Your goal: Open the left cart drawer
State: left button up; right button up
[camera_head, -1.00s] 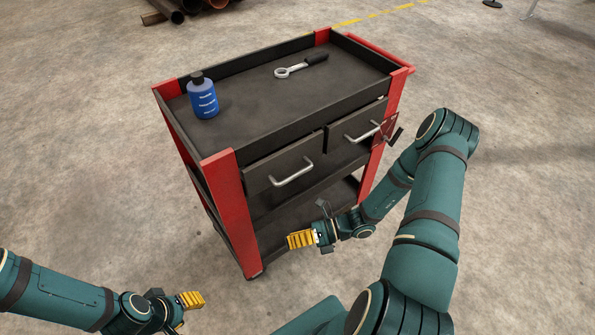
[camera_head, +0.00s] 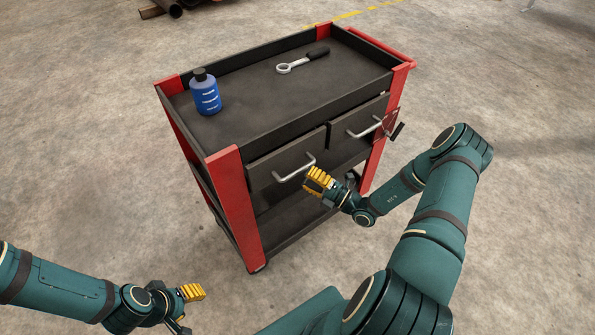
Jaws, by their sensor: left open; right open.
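The left cart drawer (camera_head: 262,174) has a dark front with a silver bar handle (camera_head: 296,170). Its front sits under the cart's top tray and looks nearly flush with the cart. My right gripper (camera_head: 319,179) is open, just right of and slightly below this handle, with its yellow fingers near the handle's right end. I cannot tell whether they touch it, and nothing shows between them. My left gripper (camera_head: 192,292) is open and empty, low at the left, in front of the cart and away from it.
The black and red cart (camera_head: 234,205) carries a blue bottle (camera_head: 205,96) and a wrench (camera_head: 300,62) on top. The right drawer (camera_head: 344,131) has its own handle (camera_head: 364,129). Pipes (camera_head: 168,7) lie far back. Concrete floor around the cart is clear.

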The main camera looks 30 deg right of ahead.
aim_at(298, 170)
jog(key=shift+x, duration=2.2)
grip_shut()
